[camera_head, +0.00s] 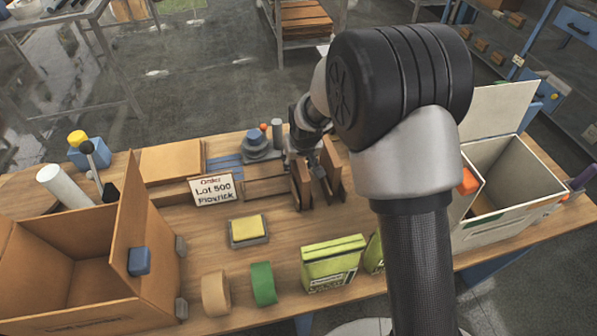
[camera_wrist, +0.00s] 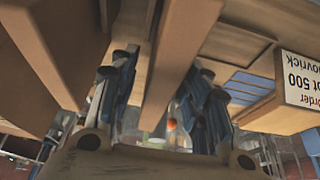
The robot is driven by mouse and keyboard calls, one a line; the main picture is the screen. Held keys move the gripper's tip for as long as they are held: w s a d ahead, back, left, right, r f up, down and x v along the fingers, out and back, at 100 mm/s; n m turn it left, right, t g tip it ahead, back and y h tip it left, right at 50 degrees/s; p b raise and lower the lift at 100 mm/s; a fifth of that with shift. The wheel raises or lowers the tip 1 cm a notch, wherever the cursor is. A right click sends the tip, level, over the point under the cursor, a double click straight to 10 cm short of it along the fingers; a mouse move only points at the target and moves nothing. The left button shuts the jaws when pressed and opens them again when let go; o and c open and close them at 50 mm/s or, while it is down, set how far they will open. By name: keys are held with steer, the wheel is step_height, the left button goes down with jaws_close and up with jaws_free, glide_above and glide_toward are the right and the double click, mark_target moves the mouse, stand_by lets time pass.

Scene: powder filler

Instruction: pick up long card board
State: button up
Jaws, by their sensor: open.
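Brown cardboard pieces stand upright in a row near the middle of the table in the head view, including one board (camera_head: 302,186) and another (camera_head: 331,166) to its right. My gripper (camera_head: 314,165) is among these upright pieces, partly hidden by my arm. In the wrist view, my gripper (camera_wrist: 163,68) is open, with one finger on each side of a long brown board (camera_wrist: 183,50). There are visible gaps beside the board, so the fingers appear apart from it. Another thick brown board (camera_wrist: 50,50) lies outside the left finger.
An order sign (camera_head: 214,190) stands left of the boards. An open carton (camera_head: 75,262) is at left and a white box (camera_head: 510,190) at right. A yellow sponge (camera_head: 247,229), tape rolls (camera_head: 262,284) and green packs (camera_head: 332,262) lie in front.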

steer(key=shift+f, duration=0.15)
steer(key=shift+c, duration=0.4)
jaws_close()
